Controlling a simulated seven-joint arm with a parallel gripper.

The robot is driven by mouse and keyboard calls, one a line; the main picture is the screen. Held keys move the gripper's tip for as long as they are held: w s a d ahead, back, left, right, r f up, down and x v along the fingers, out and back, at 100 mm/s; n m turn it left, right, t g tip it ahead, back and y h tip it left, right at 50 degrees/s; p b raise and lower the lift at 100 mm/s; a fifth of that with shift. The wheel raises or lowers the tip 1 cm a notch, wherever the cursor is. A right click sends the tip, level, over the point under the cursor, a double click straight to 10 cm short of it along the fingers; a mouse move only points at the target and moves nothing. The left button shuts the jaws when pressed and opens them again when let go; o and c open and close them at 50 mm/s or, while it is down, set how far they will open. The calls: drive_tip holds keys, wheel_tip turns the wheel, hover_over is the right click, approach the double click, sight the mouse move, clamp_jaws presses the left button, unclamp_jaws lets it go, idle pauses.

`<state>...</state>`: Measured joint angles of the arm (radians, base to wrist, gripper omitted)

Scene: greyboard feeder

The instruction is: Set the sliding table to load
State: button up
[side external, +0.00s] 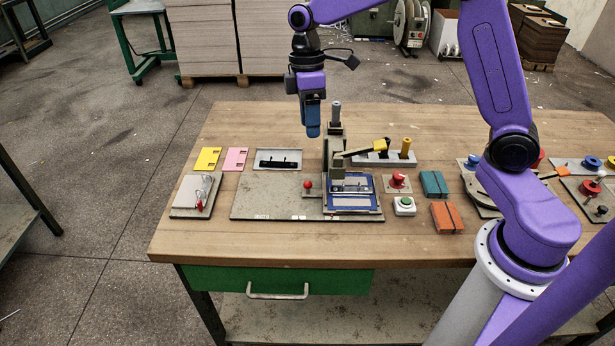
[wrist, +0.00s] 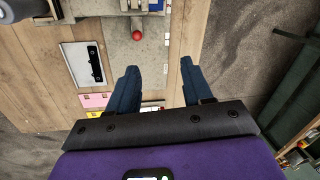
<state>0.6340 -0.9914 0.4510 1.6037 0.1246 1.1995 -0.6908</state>
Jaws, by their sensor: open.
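The sliding table (side external: 352,204), with a blue-edged top, sits at the right end of a flat grey base plate (side external: 268,196), below the upright press (side external: 335,150). The plate's left part is bare, with a "LOAD" label (side external: 262,217) at its front edge. A red ball knob (side external: 307,184) stands on a grey block at the table's left side; the knob also shows in the wrist view (wrist: 137,36). My gripper (side external: 313,133) is open and empty, above and behind the knob, apart from it. In the wrist view its two blue fingers (wrist: 158,76) are spread, with nothing between them.
A black-handled tray (side external: 278,159) and yellow and pink cards (side external: 208,159) lie behind the plate. A clipboard-like board (side external: 196,194) lies left.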

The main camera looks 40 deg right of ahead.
hover_over(307, 181)
drive_tip(key=w+d, duration=0.2)
drive_tip(key=w, duration=0.1)
drive_tip(key=f, duration=0.1)
drive_tip(key=s+f, duration=0.1)
drive_tip(key=f, duration=0.4)
drive_tip(key=s+a+f, duration=0.1)
drive_tip(key=f, duration=1.1)
drive_tip(key=shift+s+a+f, duration=0.25)
drive_tip(key=shift+s+a, duration=0.1)
drive_tip(key=shift+s, duration=0.05)
clamp_jaws()
